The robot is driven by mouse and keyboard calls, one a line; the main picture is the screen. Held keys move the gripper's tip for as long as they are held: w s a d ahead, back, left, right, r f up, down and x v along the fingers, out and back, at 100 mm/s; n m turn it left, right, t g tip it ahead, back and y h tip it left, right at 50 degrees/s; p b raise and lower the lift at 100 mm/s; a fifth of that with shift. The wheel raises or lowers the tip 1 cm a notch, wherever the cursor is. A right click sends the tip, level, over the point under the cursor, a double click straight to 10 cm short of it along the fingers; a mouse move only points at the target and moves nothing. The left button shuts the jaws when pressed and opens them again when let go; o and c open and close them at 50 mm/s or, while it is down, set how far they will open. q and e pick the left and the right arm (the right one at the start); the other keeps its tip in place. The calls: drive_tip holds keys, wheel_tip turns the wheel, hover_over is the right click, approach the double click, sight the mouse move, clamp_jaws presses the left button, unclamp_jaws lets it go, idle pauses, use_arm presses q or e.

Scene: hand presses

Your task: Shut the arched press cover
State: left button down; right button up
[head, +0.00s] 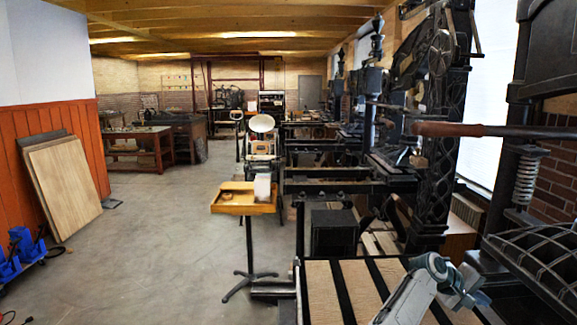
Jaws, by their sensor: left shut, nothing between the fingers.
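The arched press cover looks to be the dark, curved, ribbed metal piece (548,256) at the lower right of the head view. It is cut off by the right edge, so I cannot tell how far open it stands. My left gripper (471,287) is at the lower right, at the end of my grey-white arm. It is shut and empty. In the picture it is just left of the ribbed piece, over the press bed; I see no clear contact. My right gripper is not in view.
The press bed (322,290) has tan boards with black strips. A wooden-handled lever (455,130) juts out above it, near a coil spring (526,176). A wooden tray on a stand (232,205) is left of centre.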

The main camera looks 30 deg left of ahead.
use_arm(q)
drive_tip(key=shift+d+f, duration=0.15)
drive_tip(key=shift+f, duration=0.7)
drive_tip(key=shift+s+f+b, duration=0.1)
drive_tip(key=shift+f+b, duration=0.05)
drive_tip(key=shift+b, duration=0.15)
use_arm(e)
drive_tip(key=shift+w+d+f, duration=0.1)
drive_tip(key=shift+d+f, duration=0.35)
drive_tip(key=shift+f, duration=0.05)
use_arm(q)
drive_tip(key=shift+f, duration=0.1)
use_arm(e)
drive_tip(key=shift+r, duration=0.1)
